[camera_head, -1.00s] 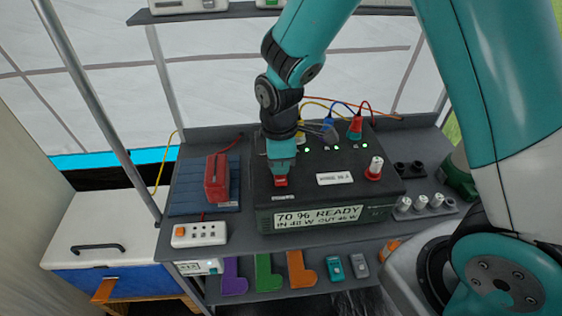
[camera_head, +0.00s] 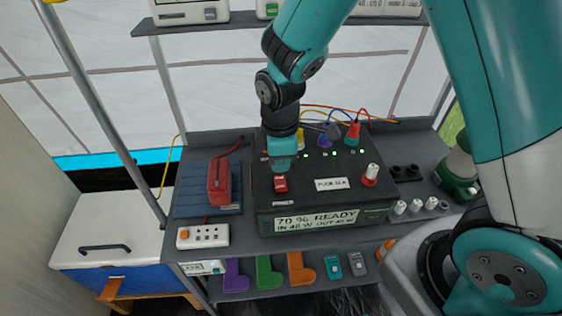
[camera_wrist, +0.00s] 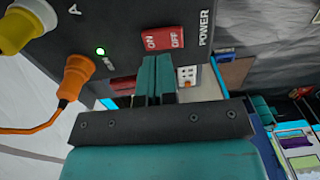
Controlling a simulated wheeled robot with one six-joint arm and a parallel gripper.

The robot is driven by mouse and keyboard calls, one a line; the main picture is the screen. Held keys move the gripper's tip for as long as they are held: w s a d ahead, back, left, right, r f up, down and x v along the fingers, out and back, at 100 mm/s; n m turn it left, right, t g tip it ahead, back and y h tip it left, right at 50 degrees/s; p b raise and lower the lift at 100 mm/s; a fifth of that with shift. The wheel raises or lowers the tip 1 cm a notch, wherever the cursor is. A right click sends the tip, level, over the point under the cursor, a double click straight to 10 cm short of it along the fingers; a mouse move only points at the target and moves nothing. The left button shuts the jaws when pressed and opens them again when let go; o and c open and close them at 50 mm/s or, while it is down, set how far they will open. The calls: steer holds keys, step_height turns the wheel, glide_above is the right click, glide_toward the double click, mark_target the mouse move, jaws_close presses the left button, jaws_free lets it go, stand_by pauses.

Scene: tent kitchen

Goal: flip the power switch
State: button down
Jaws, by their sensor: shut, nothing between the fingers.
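The power switch (camera_head: 281,184) is a red rocker near the front left of the top of a black power unit (camera_head: 264,204). In the wrist view the switch (camera_wrist: 163,39) reads ON and OFF, with POWER printed beside it. My gripper (camera_head: 282,170) points down just behind the switch in the head view. In the wrist view my gripper's fingers (camera_wrist: 157,62) are shut together with nothing between them, their tips close to the switch's edge. I cannot tell whether they touch it or which side is pressed. The unit's display (camera_head: 316,219) reads 70 % READY.
Yellow, blue and red plugs (camera_head: 353,130) with cables stand behind my gripper. A red-and-white knob (camera_head: 371,174) is to the right. A red device (camera_head: 219,184) and a power strip (camera_head: 203,236) lie to the left.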

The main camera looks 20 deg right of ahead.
mark_target(280, 177)
step_height(280, 177, up, 10)
steer(key=w+b, duration=0.1)
steer(key=shift+w+d+r+b, duration=0.2)
steer(key=shift+r+b, duration=0.05)
steer(key=shift+b, duration=0.05)
steer(key=s+a+r+m+y, duration=0.1)
steer(key=s+r+m+y, duration=0.1)
steer(key=s, duration=0.7)
steer(key=s+a+r+m+y, duration=0.2)
steer(key=s+r+m, duration=0.3)
steer(key=s, duration=0.4)
steer(key=shift+s+a+r+m, duration=0.15)
steer(key=shift+s+r+m, duration=0.15)
steer(key=shift+s+r, duration=0.15)
